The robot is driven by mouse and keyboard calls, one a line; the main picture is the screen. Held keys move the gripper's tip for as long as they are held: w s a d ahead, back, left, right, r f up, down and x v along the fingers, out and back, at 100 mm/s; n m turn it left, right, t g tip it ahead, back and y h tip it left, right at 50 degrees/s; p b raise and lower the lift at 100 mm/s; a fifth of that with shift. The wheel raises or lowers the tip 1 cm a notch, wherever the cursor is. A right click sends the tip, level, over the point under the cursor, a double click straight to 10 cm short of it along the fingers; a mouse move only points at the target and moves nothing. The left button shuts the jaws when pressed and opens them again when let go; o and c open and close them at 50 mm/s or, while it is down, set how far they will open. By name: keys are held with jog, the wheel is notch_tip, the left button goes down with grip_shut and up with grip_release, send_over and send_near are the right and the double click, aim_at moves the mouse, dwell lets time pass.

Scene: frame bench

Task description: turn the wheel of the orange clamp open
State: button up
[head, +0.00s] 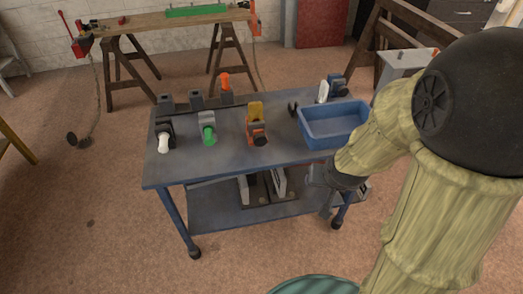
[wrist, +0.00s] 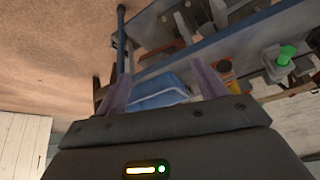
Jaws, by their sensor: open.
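The orange clamp (head: 257,131) stands on the blue workbench (head: 180,175), right of the green clamp (head: 208,128). It has a yellow-orange upper part and an orange-and-dark front; its wheel is too small to make out clearly. In the wrist view the orange clamp (wrist: 223,68) shows partly, just right of the right finger. My gripper (wrist: 160,70) is open and empty, its two fingers apart, and not touching the clamp. In the head view my arm comes down at the right, with its end beside the bench's right side; the fingers are not clear there.
A blue bin (head: 332,124) stands on the bench right of the clamp; it also appears between my fingers in the wrist view (wrist: 158,92). A white-handled clamp (head: 165,137) stands at the left. More fixtures line the bench's back edge. The front strip of the top is clear.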

jog(key=w+a+f+t+b, duration=0.2)
jog(key=w+f+t+b, duration=0.1)
jog(key=w+f+b, duration=0.25)
jog(key=w+a+f+t+b, duration=0.3)
jog(key=w+f+b, duration=0.1)
jog(key=f, duration=0.2)
jog(key=w+a+f+n+t+y+b, duration=0.1)
jog(key=w+a+f+t+y+b, duration=0.1)
jog(key=a+f+t+y+b, duration=0.2)
jog(key=a+t+y+b, duration=0.1)
jog(key=a+b, duration=0.2)
jog(key=a, duration=0.1)
jog(key=shift+w+a+f+n+t+b, duration=0.2)
jog(key=shift+a+n+t+b, duration=0.1)
jog(key=shift+a+n+t, duration=0.1)
send_near(261, 142)
jog(key=x, duration=0.9)
jog(key=shift+w+a+p, duration=0.1)
jog(key=shift+w+p, duration=0.05)
jog(key=shift+p, duration=0.15)
